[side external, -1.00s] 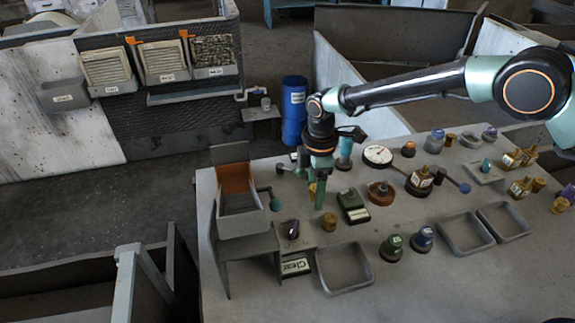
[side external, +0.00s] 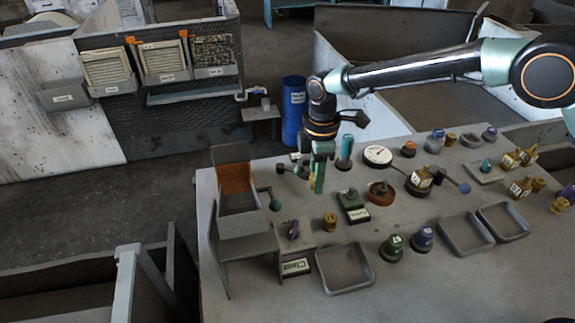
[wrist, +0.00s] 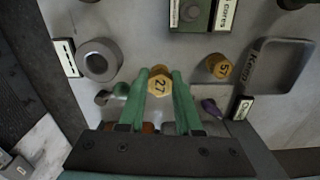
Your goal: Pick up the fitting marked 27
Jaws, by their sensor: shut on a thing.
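The fitting marked 27 (wrist: 160,86) is a gold-brown piece with a pale hexagonal face, seen in the wrist view between the green fingertips. My gripper (wrist: 163,76) is shut on it, one finger at each side. In the side external view my gripper (side external: 317,184) points down over the back left part of the table, its fingertips above the surface. There the fitting is mostly hidden by the fingers.
A similar gold fitting marked 57 (wrist: 218,67) stands nearby; a purple piece (wrist: 211,107) lies beside it. A green block (side external: 352,206) stands right of my gripper. Empty grey trays (side external: 347,288) are at the front. A bin with an orange panel (side external: 233,189) stands left.

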